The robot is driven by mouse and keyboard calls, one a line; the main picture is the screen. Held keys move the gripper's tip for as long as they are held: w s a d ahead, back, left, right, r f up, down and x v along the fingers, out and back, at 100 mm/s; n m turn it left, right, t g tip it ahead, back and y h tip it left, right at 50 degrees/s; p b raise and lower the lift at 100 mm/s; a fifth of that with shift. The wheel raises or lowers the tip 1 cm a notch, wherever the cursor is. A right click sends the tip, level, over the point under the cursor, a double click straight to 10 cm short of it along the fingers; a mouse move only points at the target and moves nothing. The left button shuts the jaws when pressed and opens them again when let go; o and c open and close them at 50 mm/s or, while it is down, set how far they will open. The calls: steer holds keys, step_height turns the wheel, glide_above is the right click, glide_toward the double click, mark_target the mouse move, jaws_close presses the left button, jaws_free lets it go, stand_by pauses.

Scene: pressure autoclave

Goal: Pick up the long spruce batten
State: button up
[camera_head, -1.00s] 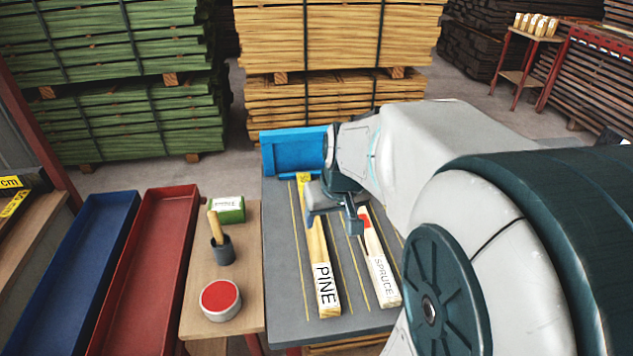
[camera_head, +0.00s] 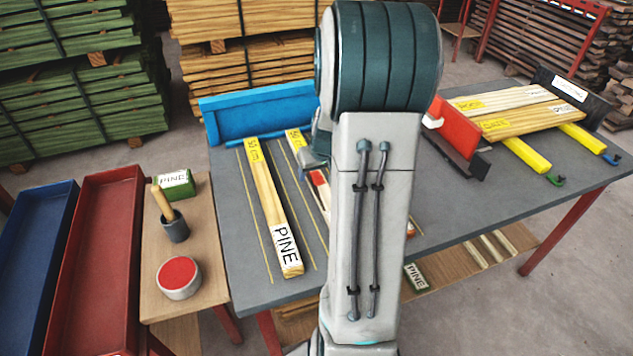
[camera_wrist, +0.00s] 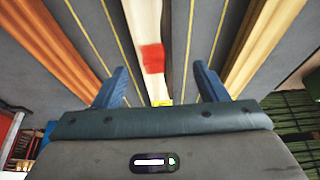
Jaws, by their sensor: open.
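A pale batten with a red patch (camera_head: 319,179) lies on the grey table, mostly hidden behind my arm in the head view. Its far end bears a yellow label. The earlier head frame shows SPRUCE on its near end. In the wrist view the pale batten (camera_wrist: 146,25) runs between the fingers of my gripper (camera_wrist: 160,69), which is open and empty. The fingers stand one on each side of it, apart from it. In the head view only part of my gripper shows beside my arm. A PINE batten (camera_head: 267,200) lies to the left, and it also shows in the wrist view (camera_wrist: 262,40).
A blue stop (camera_head: 265,117) stands along the table's far edge. Another orange-brown batten (camera_wrist: 45,45) lies left in the wrist view. Right of my arm are a red block (camera_head: 456,135) and clamped boards (camera_head: 530,120). A side table holds a red-topped tin (camera_head: 180,278) and brush pot (camera_head: 175,228).

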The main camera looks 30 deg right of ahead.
mark_target(317, 179)
steer(key=shift+d+p+x, duration=0.15)
steer(key=shift+d+x, duration=0.05)
steer(key=shift+x, duration=0.9)
steer(key=shift+d+p+x, duration=0.15)
steer(key=shift+d+x, duration=0.05)
steer(key=shift+x, duration=0.95)
steer(key=shift+w+f, duration=0.3)
steer(key=shift+f, duration=0.3)
steer(key=c, duration=1.2)
